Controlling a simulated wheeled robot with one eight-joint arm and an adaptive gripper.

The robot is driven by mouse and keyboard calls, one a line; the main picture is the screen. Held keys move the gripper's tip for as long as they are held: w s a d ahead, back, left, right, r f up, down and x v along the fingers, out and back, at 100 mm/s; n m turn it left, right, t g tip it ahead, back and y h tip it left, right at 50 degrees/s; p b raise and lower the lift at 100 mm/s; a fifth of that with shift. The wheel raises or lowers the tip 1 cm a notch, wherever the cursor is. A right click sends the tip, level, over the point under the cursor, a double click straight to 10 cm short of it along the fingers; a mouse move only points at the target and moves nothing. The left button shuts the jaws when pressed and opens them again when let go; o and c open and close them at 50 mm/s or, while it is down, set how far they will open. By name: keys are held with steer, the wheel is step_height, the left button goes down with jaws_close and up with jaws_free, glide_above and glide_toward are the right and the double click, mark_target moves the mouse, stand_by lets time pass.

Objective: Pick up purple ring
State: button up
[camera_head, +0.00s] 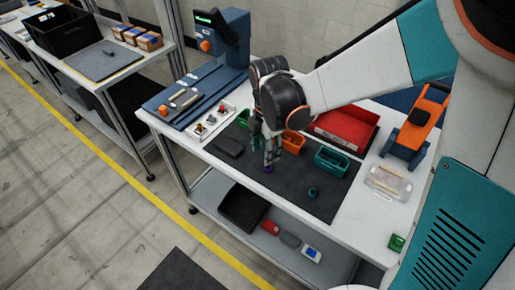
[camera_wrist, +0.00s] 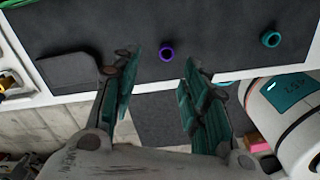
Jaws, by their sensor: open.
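The purple ring (camera_wrist: 167,54) lies on the dark mat (camera_wrist: 215,25) near its front edge. In the head view the ring (camera_head: 267,169) shows as a small purple spot just under my fingertips. My gripper (camera_head: 270,152) points down over the mat. In the wrist view my gripper (camera_wrist: 163,70) is open and empty, with the ring between and a little beyond its two teal fingers. I cannot tell the exact height of the fingertips above the mat.
A teal ring (camera_head: 312,191) lies to the right on the mat. Green, orange and teal bins (camera_head: 331,161) stand behind, with a red bin (camera_head: 345,128) further back. A dark flat block (camera_head: 229,146) lies left. A clear box (camera_head: 388,183) stands right.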

steer(key=shift+s+d+f+b, duration=0.1)
steer(key=shift+f+b, duration=0.3)
steer(key=shift+f, duration=0.7)
steer(key=shift+s+d+f+b, duration=0.15)
steer(key=shift+f+b, duration=0.3)
steer(key=shift+f, duration=0.65)
steer(key=shift+s+d+f+b, duration=0.1)
steer(key=shift+f+b, duration=0.3)
steer(key=shift+f, duration=0.7)
steer(key=shift+r, duration=0.1)
steer(key=shift+c, duration=0.5)
steer(key=c, duration=0.7)
